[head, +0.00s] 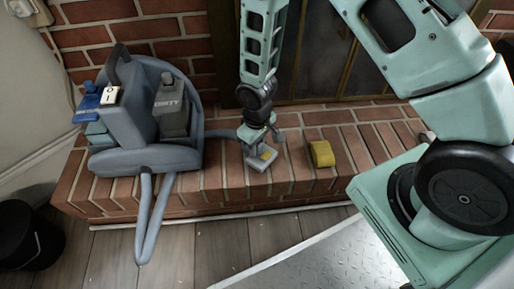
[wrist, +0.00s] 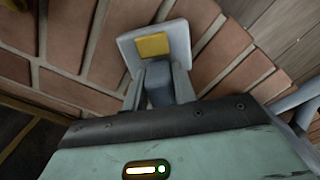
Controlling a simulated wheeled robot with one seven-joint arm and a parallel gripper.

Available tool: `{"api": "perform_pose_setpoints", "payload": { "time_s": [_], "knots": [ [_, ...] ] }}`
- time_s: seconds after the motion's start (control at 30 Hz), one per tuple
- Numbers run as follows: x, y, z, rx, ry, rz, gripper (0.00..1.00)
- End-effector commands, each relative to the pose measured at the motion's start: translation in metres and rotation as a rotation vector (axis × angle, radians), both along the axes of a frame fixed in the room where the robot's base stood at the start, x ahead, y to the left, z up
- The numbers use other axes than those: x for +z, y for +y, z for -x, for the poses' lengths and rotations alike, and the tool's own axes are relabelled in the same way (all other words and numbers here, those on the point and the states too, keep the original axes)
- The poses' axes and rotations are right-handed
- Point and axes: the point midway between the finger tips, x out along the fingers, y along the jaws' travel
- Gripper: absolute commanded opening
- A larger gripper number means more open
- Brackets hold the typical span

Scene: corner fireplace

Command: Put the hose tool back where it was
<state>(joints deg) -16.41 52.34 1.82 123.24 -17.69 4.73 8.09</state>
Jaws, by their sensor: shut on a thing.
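The hose tool (head: 262,159) is a grey-blue head with a yellow patch. My gripper (head: 259,133) points down over the brick hearth, shut on the tool's neck. In the wrist view, the tool's wide head (wrist: 178,36) extends beyond my gripper (wrist: 158,88), whose fingers clasp the neck. The head is low over the bricks; I cannot tell whether it touches them. The grey-blue cleaning machine (head: 133,133) stands on the hearth to the left, with a tank marked DIRTY (head: 172,105). Its hose (head: 147,225) loops over the hearth's front edge; part of its run is hidden.
A yellow block (head: 321,153) lies on the brick hearth (head: 232,185) right of the tool. The glass fireplace doors (head: 325,62) stand close behind my gripper. A black bin (head: 28,237) is at lower left. A metal tread plate (head: 315,262) covers part of the wooden floor.

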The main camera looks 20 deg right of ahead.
Motion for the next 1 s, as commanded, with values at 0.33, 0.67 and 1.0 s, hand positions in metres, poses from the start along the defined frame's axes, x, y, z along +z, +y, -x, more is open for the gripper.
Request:
{"api": "perform_pose_setpoints", "payload": {
  "time_s": [0.33,0.67,1.0],
  "knots": [
    [-0.003,0.000,-0.001,-0.001,-0.001,0.000,0.00],
    [-0.003,0.000,-0.001,-0.001,-0.001,0.000,0.49],
    [0.037,0.000,-0.001,-0.003,-0.003,0.000,0.49]
  ]
}}
